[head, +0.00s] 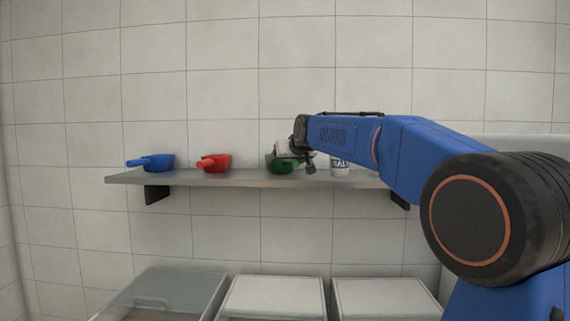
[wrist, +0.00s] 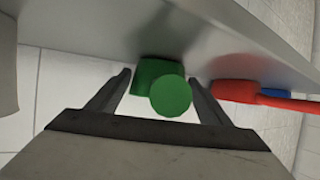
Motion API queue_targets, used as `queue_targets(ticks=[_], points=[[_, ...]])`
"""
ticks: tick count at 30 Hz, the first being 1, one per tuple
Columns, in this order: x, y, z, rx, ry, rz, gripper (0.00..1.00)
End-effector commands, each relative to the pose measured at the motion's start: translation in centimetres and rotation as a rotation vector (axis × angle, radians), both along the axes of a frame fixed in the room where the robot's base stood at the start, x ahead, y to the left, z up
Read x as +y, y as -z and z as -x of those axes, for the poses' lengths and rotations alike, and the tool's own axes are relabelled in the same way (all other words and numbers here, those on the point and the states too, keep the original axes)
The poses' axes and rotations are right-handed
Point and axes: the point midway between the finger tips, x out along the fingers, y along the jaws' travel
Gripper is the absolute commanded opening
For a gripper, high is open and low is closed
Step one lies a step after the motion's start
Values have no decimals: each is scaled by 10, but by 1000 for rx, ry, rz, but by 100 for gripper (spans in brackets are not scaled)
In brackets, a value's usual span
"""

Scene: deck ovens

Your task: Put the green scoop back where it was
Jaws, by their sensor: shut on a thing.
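The green scoop (head: 283,165) is at the wall shelf, to the right of the red scoop, partly hidden by my gripper (head: 307,158). In the wrist view, the round end of the green scoop's handle (wrist: 170,95) faces the camera, between the two fingers of my gripper (wrist: 160,85). My gripper is shut on the green scoop. The scoop is low at the shelf surface; I cannot tell whether it touches it.
The grey shelf (head: 235,180) also holds a blue scoop (head: 160,162), a red scoop (head: 218,163) and a white tub with dark lettering (head: 340,169) close right of my gripper. Lidded bins (head: 272,297) stand below. Shelf space between the red and green scoops is clear.

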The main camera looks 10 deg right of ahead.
Motion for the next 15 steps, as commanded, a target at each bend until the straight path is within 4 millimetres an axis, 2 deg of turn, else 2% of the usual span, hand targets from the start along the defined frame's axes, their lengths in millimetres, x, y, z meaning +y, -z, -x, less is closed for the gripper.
queue_targets(ticks=[1,3,15], points=[[0,0,-1,0,1,0,75],[0,0,-1,0,0,0,92],[-1,-3,4,-1,0,0,92]])
